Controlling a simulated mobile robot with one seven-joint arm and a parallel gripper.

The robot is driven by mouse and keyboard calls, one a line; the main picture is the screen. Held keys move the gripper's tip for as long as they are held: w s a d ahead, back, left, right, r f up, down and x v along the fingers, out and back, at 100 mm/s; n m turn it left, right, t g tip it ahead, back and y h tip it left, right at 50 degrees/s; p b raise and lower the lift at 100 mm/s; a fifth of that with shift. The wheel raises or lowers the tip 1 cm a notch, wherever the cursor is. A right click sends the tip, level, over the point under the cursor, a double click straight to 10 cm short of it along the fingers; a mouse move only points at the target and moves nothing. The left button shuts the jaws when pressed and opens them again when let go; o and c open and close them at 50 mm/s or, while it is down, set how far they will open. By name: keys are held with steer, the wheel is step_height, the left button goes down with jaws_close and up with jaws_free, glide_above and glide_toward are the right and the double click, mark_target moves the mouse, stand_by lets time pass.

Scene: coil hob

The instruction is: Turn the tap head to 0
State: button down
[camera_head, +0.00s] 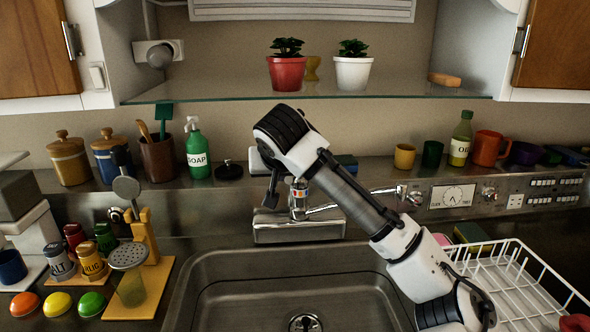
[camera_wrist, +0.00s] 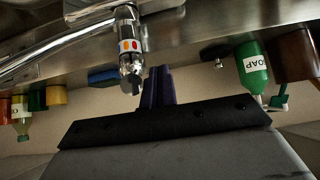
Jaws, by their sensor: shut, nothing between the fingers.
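The chrome tap (camera_head: 298,198) stands on its base behind the sink. An orange mark shows on its body, and its spout reaches to the right. In the wrist view the tap (camera_wrist: 129,45) appears inverted, with red and yellow marks on its body. My gripper (camera_wrist: 156,78) is shut and empty, its dark fingers close beside the tap. In the head view my gripper (camera_head: 270,198) points down just left of the tap, partly hidden by my own wrist. I cannot tell whether the fingers touch the tap. No angle scale for the tap head is readable.
The sink basin (camera_head: 290,285) is empty below. A green soap bottle (camera_head: 198,150) and wooden crock (camera_head: 158,158) stand behind left. A glass shelf (camera_head: 300,90) with potted plants hangs above. A white dish rack (camera_head: 510,280) is at the right, and spice jars (camera_head: 90,258) at the left.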

steer(key=shift+s+d, duration=0.15)
steer(key=shift+d, duration=0.2)
steer(key=shift+s+d, duration=0.3)
steer(key=shift+d, duration=0.25)
steer(key=shift+d, duration=0.1)
stand_by(0.4)
steer(key=shift+s+d, duration=0.25)
steer(key=shift+d, duration=0.55)
steer(key=shift+s+d, duration=0.1)
steer(key=shift+d, duration=0.5)
